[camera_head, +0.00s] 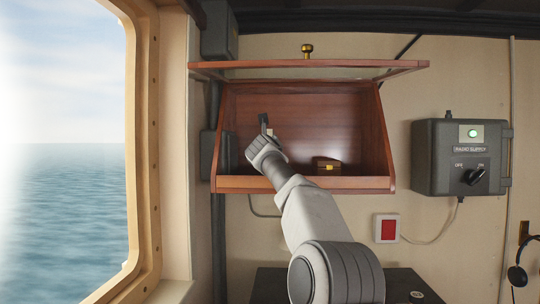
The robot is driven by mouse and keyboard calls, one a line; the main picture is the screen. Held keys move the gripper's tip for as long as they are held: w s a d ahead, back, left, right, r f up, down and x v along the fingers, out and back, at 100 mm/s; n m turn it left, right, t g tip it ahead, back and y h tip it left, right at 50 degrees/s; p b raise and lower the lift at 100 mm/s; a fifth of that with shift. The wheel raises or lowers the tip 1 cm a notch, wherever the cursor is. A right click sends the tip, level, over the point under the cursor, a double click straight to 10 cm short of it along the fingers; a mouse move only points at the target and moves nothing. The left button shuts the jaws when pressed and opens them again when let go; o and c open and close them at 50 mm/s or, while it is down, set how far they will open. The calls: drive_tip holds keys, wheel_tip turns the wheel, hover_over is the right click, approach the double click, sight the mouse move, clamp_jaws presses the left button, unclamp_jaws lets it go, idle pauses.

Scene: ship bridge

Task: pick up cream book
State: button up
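My gripper (265,122) reaches into an open wooden wall cabinet (305,184), in its left half. I see it from behind, and one dark finger points upward. A small pale sliver (270,131) shows right beside the finger; I cannot tell whether it is the cream book or part of my gripper. No cream book is clearly visible; my wrist and hand hide part of the cabinet's inside. I cannot tell whether my gripper is open or shut, or holds anything.
The cabinet's lid (310,68) is raised above the opening. A grey radio supply box (462,157) hangs to the right, a window (147,150) is at left.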

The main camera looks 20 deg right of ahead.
clamp_jaws()
drive_tip(key=shift+a+r, duration=0.1)
drive_tip(key=shift+r, duration=0.15)
